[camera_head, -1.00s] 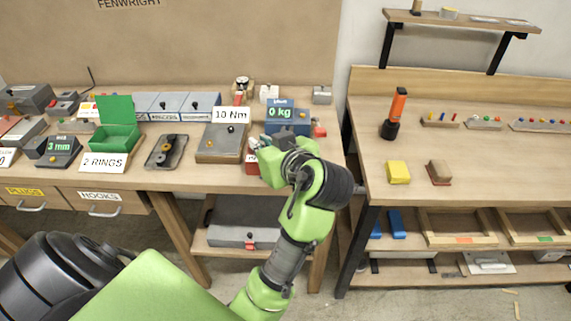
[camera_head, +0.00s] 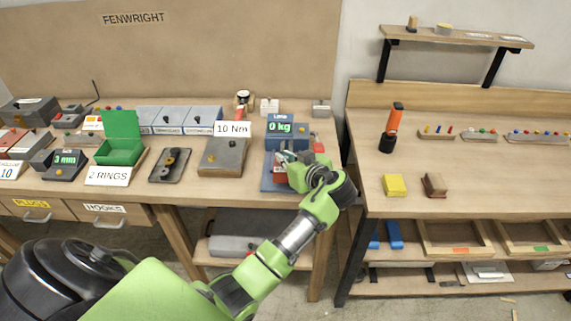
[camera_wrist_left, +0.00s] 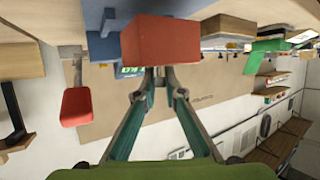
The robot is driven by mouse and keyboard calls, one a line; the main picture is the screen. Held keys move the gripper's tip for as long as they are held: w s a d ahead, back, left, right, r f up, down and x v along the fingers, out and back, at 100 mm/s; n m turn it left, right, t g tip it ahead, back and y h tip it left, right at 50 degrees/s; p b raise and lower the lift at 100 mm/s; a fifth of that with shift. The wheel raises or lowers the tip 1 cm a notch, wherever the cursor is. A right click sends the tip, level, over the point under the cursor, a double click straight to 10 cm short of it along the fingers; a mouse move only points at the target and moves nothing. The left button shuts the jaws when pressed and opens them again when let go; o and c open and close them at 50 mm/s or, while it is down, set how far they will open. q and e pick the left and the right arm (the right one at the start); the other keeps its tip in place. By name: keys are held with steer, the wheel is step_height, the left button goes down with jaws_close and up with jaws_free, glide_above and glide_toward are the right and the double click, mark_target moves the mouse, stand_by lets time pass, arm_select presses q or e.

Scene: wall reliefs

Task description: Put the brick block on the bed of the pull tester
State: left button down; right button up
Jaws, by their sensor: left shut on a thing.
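The pull tester (camera_head: 285,128) is a blue unit with a "0 kg" display, on the left bench near its right end. Its blue bed (camera_head: 268,184) extends toward me, partly hidden by my left gripper (camera_head: 288,163). The left gripper is over the bed. In the left wrist view its fingers (camera_wrist_left: 160,76) close together on the red brick block (camera_wrist_left: 160,40). In the head view the block is almost wholly hidden by the gripper. I cannot tell whether the block touches the bed. My right gripper is not in view.
A grey "10 Nm" box (camera_head: 222,158) stands left of the tester, beside a dark tray (camera_head: 170,166) and green bin (camera_head: 121,152). A red part (camera_head: 318,146) is at the tester's right. The right bench holds a yellow block (camera_head: 395,185) and a brown block (camera_head: 434,185).

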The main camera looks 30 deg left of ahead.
arm_select(q)
step_height(320, 180, down, 2)
steer(key=shift+f+p, duration=0.1)
steer(key=shift+p, duration=0.4)
steer(key=shift+f, duration=0.25)
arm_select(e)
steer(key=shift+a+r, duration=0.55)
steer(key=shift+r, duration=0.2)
arm_select(q)
steer(key=shift+f, duration=0.2)
steer(key=c, duration=2.1)
jaws_free()
steer(key=shift+c, duration=0.2)
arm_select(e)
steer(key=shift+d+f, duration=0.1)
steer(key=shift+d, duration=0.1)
arm_select(q)
steer(key=shift+d+r, duration=0.1)
steer(key=shift+r, duration=0.1)
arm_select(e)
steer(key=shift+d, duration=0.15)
